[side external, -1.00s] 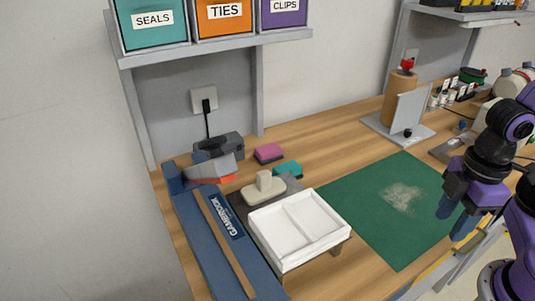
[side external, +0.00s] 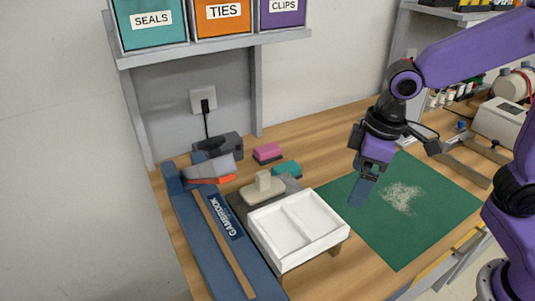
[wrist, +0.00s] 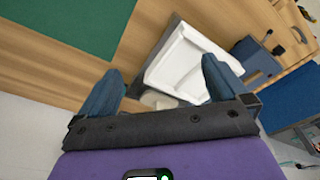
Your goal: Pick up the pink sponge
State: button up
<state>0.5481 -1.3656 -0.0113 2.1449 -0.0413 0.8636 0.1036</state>
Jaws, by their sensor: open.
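The pink sponge (side external: 267,153) lies on the wooden bench near the wall, right of the grey-black device, with a dark layer along its lower side. A teal sponge (side external: 287,169) lies just in front of it and to the right. My gripper (side external: 361,190) is above the green mat, to the right of both sponges and well apart from them. In the wrist view its two blue fingers (wrist: 160,85) are spread with nothing between them. The pink sponge cannot be made out in the wrist view.
A white divided tray (side external: 342,229) stands in front of the sponges, and also shows in the wrist view (wrist: 158,73). A beige block with a knob (side external: 262,190) sits behind it. The green mat (side external: 395,245) bears a pale crumb pile (side external: 402,196). A shelf of bins (side external: 215,45) overhangs the back.

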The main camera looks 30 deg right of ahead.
jog(key=w+a+m+t, duration=0.2)
jog(key=w+a+m, duration=0.15)
jog(key=w, duration=1.55)
jog(key=m+t+h, duration=0.1)
jog(key=m, duration=0.4)
send_near(268, 148)
jog(key=x, duration=1)
jog(key=shift+w+f, duration=0.1)
jog(key=shift+f, duration=0.15)
jog(key=c, duration=0.8)
jog(key=shift+r, duration=0.1)
